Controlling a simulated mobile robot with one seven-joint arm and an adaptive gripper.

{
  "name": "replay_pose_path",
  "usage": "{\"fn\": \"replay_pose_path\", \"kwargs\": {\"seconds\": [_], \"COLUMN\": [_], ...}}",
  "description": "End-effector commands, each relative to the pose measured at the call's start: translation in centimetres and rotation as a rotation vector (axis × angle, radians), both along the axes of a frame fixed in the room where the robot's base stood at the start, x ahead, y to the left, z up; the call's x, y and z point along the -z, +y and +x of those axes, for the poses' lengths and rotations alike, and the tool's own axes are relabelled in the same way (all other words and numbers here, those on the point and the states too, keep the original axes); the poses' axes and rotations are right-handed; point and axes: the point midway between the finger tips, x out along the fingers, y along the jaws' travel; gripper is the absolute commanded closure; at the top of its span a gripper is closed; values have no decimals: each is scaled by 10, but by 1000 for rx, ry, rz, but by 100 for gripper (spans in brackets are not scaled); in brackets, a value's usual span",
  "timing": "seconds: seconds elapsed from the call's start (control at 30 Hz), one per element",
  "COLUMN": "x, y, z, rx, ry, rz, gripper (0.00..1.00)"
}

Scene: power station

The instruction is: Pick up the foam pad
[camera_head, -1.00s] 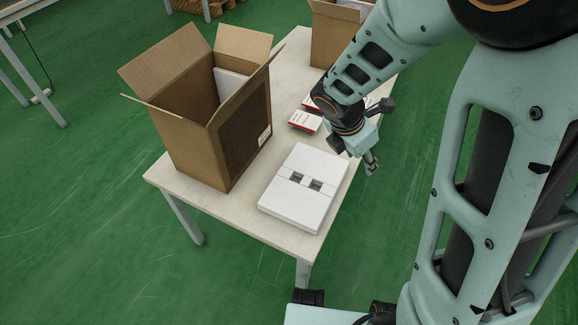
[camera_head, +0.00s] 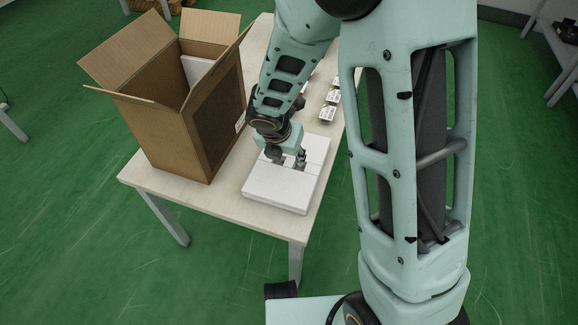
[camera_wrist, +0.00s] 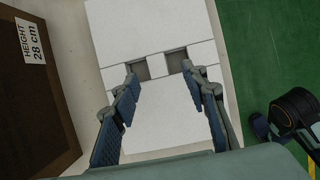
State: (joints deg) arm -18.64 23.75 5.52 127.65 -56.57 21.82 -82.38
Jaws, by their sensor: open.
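The white foam pad (camera_head: 276,190) lies flat on the table near its front right corner. In the wrist view the pad (camera_wrist: 150,25) shows two dark square holes with a narrow white strip between them. My gripper (camera_head: 287,163) is over the middle of the pad, pointing down. In the wrist view my gripper (camera_wrist: 160,76) is open, with its blue-padded fingertips at the two holes, one on each side of the strip. I cannot tell how deep the tips reach. Nothing is held between the fingers.
An open cardboard box (camera_head: 177,110) stands on the table (camera_head: 160,176) left of the pad, with a white panel inside. Several small white packages (camera_head: 329,105) lie farther back.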

Motion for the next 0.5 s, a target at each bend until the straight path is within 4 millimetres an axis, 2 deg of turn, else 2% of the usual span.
{"fn": "replay_pose_path", "kwargs": {"seconds": [0.3,0.5], "x": [43,44], "y": [-2,-2], "z": [14,17], "rx": [0,0], "ry": [2,-1], "rz": [-2,0], "gripper": [59,59]}}
